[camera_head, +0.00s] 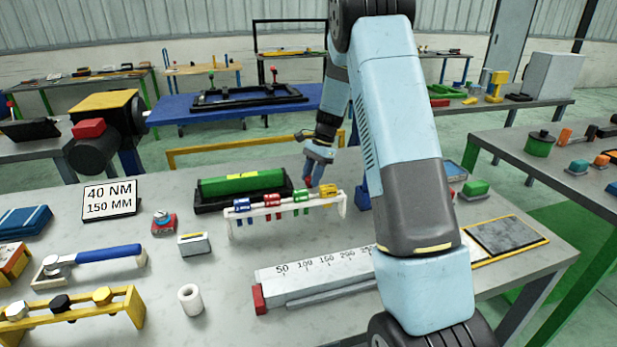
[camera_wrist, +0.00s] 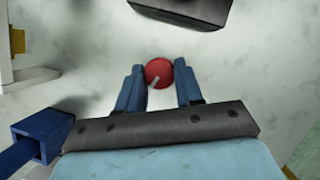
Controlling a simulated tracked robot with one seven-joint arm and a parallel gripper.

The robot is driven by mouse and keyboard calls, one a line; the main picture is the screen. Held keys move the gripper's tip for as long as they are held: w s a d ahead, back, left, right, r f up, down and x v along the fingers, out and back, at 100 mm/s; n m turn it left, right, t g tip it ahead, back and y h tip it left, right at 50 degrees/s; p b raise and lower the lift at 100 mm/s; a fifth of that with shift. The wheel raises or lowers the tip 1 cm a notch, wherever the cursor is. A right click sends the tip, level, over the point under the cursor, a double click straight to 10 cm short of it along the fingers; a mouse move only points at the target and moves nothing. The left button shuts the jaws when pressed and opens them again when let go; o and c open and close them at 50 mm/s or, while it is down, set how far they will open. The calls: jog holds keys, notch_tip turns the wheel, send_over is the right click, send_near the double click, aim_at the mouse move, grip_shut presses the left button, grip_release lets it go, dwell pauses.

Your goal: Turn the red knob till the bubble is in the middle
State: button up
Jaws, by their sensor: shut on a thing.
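The red knob (camera_wrist: 159,75) is round with a pale mark on its face. It sits between the two blue fingers of my gripper (camera_wrist: 158,69) in the wrist view, and the fingers are shut on its sides. In the head view my gripper (camera_head: 312,178) points down at the table, just right of a green bar on a black base (camera_head: 285,190). A small yellowish patch (camera_head: 248,175) shows on top of the green bar. I cannot make out a bubble in either view. My fingers mostly hide the knob in the head view.
A white rack (camera_head: 288,211) with coloured holders stands just in front of my gripper. A blue square socket (camera_wrist: 40,133) is at lower left in the wrist view, and a dark block (camera_wrist: 185,9) is at the top. A long ruler block (camera_head: 318,277) lies nearer me.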

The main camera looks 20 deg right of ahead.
jog(key=shift+a+f, duration=0.1)
jog(key=shift+a, duration=0.05)
jog(key=o, duration=1)
jog(key=v, duration=1.4)
jog(key=shift+s+f, duration=0.1)
